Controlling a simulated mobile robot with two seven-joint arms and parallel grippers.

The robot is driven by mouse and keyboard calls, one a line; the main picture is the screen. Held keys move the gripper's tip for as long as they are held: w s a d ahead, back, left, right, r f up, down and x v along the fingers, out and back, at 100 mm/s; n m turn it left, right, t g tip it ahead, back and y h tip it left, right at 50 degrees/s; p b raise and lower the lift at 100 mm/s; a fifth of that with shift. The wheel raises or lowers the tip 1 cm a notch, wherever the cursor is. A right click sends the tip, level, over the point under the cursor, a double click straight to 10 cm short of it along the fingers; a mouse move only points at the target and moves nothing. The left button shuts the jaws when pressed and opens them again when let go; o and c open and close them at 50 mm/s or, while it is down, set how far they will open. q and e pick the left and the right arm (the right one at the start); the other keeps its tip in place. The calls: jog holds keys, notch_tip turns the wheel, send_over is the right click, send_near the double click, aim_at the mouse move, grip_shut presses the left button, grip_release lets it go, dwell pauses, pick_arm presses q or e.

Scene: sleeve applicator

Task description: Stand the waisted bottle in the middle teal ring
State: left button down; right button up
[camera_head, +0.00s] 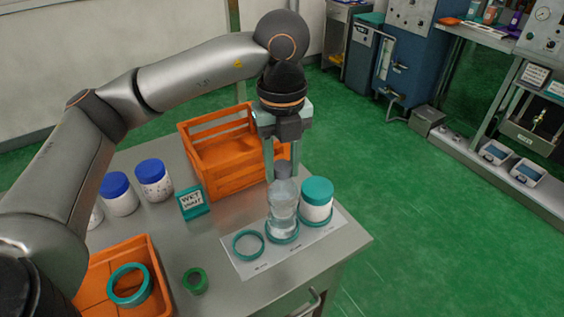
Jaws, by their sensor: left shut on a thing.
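The clear waisted bottle (283,209) with a grey cap stands upright at the middle teal ring (283,237). Its base appears to be inside the ring, though I cannot tell whether it rests fully on the mat. My left gripper (283,172) points down from above and is shut on the bottle around its cap and neck. The left teal ring (248,245) lies empty on the white mat (258,264). The right ring (317,221) holds a white jar with a teal lid (317,199). My right gripper is not in view.
An orange crate (226,181) stands behind the mat. An orange bin (93,267) at the front left holds a teal ring (130,286). Blue-lidded jars (153,180), a small teal sign (193,203) and a green ring (195,281) stand left of the mat. The table edge is close on the right.

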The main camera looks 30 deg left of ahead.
pick_arm(q)
jog(key=shift+f, duration=0.15)
grip_release()
dwell(0.6)
dwell(0.6)
jog(key=shift+r+p, duration=0.3)
jog(key=shift+r, duration=0.1)
jog(key=shift+r+p, duration=0.65)
jog(key=shift+r, duration=0.25)
jog(key=shift+r+p, duration=2.35)
jog(key=shift+r, duration=0.9)
